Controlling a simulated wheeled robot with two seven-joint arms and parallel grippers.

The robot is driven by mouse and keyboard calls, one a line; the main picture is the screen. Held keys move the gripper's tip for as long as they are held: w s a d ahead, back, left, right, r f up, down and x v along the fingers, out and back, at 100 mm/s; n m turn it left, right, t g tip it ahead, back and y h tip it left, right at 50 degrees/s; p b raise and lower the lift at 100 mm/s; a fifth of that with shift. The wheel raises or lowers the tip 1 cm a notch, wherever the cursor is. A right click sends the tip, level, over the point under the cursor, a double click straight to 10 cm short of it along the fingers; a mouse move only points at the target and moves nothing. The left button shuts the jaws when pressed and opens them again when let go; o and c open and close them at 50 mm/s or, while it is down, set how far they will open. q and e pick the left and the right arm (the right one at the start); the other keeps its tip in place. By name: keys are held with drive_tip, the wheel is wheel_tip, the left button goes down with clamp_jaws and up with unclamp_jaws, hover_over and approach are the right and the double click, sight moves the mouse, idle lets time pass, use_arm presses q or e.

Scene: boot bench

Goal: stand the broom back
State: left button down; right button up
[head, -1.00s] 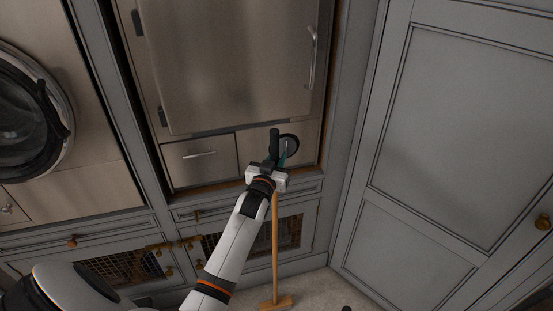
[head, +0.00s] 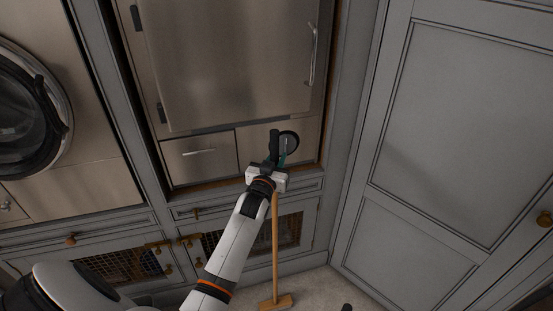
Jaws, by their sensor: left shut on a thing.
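The broom (head: 275,245) has a long wooden handle and stands nearly upright, its wooden head (head: 276,302) low at the floor in front of the cabinet. My left gripper (head: 268,168) is shut on the upper part of the broom handle, in front of the steel appliance's lower panel. The gripper and wrist hide the grasped part of the handle. I cannot tell whether the head touches the floor.
The steel appliance (head: 230,60) stands behind the gripper. Grey cabinets with mesh doors (head: 125,264) are below it. A washing machine door (head: 30,110) is at left. A tall grey panelled door (head: 460,120) stands at right. Pale floor (head: 325,285) shows beside the broom head.

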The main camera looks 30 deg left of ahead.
use_arm(q)
drive_tip(key=c, duration=1.1)
unclamp_jaws()
drive_tip(key=shift+f, duration=0.15)
drive_tip(key=b+v, duration=0.2)
drive_tip(key=v, duration=1)
